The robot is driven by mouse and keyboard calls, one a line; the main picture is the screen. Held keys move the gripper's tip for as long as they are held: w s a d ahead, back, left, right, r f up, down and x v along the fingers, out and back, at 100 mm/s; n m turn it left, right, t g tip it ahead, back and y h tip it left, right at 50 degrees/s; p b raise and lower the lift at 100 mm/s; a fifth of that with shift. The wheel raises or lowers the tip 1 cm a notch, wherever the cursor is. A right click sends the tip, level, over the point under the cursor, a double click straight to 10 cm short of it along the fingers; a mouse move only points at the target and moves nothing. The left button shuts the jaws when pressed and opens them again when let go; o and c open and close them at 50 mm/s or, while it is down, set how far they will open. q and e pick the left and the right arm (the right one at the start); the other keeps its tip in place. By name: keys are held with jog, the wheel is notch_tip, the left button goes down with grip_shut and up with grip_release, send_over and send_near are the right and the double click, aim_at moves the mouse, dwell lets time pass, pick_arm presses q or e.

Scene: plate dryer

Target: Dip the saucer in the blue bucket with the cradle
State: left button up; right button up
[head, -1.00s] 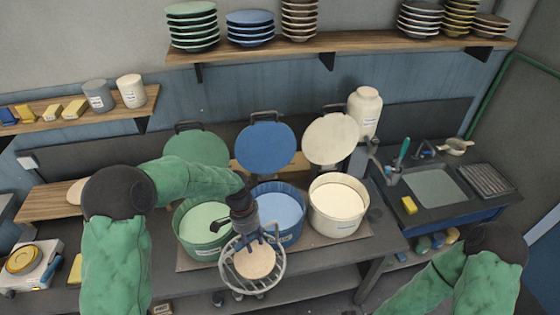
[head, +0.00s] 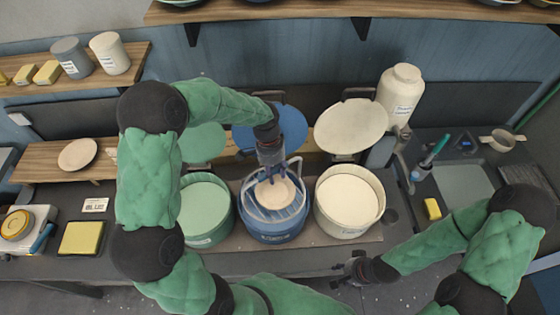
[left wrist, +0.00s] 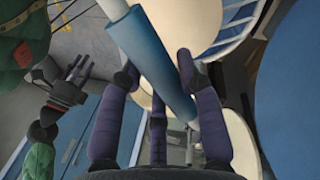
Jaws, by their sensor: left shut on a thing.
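My left gripper (head: 274,172) is above the blue bucket (head: 274,232), shut on the blue handle of the wire cradle (head: 252,211). In the left wrist view the handle (left wrist: 158,75) runs between my fingers. The cream saucer (head: 274,194) lies in the cradle. Cradle and saucer are over or within the mouth of the blue bucket; how deep they sit, I cannot tell. The gripper hides part of them. My right gripper (head: 352,270) is empty, low in front of the counter, with its fingers apart; it also shows in the left wrist view (left wrist: 75,72).
A green bucket (head: 205,213) stands left of the blue one and a cream bucket (head: 348,200) right of it. Round lids (head: 350,126) stand behind. A second saucer (head: 77,154) lies on the wooden board at left. A white jug (head: 400,90) is behind right.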

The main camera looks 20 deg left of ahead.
pick_arm(q)
jog(key=shift+w, duration=0.1)
jog(key=shift+f+b, duration=0.35)
jog(key=shift+f, duration=0.05)
jog(key=shift+f+b, duration=0.6)
jog(key=shift+f, duration=0.4)
jog(key=shift+f+b, duration=5.4)
jog(key=shift+f, duration=2.2)
